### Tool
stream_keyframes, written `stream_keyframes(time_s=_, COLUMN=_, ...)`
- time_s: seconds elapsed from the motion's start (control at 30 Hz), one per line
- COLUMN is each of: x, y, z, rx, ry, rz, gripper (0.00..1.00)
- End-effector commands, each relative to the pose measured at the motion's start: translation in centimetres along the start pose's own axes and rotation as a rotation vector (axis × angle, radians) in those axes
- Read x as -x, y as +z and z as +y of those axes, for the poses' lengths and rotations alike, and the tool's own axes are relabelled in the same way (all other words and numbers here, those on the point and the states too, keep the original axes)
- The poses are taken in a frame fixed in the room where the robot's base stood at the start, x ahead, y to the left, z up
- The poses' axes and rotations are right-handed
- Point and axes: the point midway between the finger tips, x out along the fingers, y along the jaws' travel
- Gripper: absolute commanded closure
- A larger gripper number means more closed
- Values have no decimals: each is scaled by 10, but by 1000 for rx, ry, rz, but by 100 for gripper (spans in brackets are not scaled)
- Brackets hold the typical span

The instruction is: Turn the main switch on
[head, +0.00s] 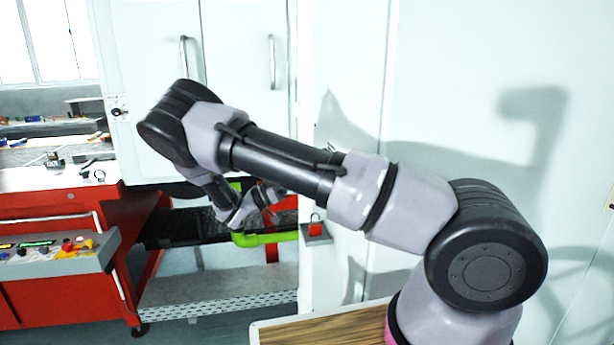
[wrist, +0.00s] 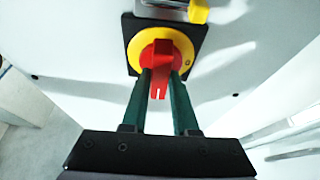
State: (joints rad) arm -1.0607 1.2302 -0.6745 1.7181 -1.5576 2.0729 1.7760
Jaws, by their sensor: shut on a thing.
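The main switch shows in the wrist view as a red handle (wrist: 160,82) on a yellow disc (wrist: 183,50), on a black square plate fixed to a pale panel. The handle's slotted end points down in the picture, towards my gripper's body. My gripper (wrist: 161,74) is shut on the red handle, with one dark green finger on each side of it. I cannot make out the switch there.
In the wrist view a grey part with a yellow piece (wrist: 201,10) sits just above the switch plate. In the head view a red bench (head: 60,225) with a control panel (head: 60,250) stands at left. A bright green bar (head: 265,239) is close below my gripper.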

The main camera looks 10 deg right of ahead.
Motion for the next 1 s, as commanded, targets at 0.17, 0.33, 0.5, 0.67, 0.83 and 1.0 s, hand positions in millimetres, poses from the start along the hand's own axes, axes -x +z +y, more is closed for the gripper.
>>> stream_keyframes(time_s=0.17, x=1, y=1, z=0, rx=-27, ry=11, rz=-1, gripper=100)
stream_keyframes(time_s=0.33, x=1, y=1, z=0, rx=-33, ry=13, rz=-1, gripper=100)
stream_keyframes(time_s=0.5, x=1, y=1, z=0, rx=-33, ry=14, rz=-2, gripper=100)
stream_keyframes(time_s=0.67, x=1, y=0, z=0, rx=-33, ry=14, rz=-1, gripper=46)
stream_keyframes(time_s=0.83, x=0, y=0, z=0, rx=-32, ry=14, rz=-1, gripper=43)
stream_keyframes(time_s=1.0, x=1, y=0, z=0, rx=-32, ry=13, rz=0, gripper=43)
